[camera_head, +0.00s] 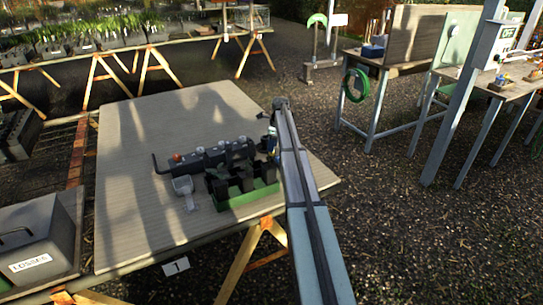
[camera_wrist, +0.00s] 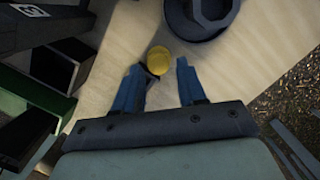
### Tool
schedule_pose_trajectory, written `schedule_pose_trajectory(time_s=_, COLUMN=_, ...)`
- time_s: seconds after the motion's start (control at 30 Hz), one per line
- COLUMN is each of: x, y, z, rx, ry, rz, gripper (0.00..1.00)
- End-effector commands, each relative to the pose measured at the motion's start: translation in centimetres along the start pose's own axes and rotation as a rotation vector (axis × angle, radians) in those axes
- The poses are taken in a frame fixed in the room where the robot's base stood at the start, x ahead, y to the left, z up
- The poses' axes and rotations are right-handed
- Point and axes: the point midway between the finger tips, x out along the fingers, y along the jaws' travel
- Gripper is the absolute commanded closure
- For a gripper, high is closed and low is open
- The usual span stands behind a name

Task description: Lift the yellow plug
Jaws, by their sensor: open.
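The yellow plug (camera_wrist: 158,60) shows in the wrist view as a round yellow top over the pale board. My gripper (camera_wrist: 158,72) is open, with one blue finger to the left of the plug and one to the right. The plug lies between the fingertips or just past them, closer to the left one. I cannot tell whether a finger touches it. In the head view my arm reaches over the right part of the board (camera_head: 150,130), and I cannot make out the plug there.
A dark round ring-like part (camera_wrist: 196,28) stands close beyond the plug. To the left are dark blocks and a green tray (camera_wrist: 12,106), also in the head view (camera_head: 250,198). A dark row of fittings (camera_head: 212,156) lies behind the tray. The board's far left is clear.

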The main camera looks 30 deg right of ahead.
Motion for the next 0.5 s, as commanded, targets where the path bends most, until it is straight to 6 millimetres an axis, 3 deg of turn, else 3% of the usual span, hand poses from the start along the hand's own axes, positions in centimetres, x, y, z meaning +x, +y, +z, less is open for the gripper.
schedule_pose_trajectory(time_s=0.23, x=3.3, y=0.2, z=0.1, rx=0.000, ry=0.000, rz=0.001, gripper=0.60)
schedule_pose_trajectory(time_s=0.5, x=3.9, y=0.2, z=0.1, rx=0.000, ry=0.000, rz=0.000, gripper=0.60)
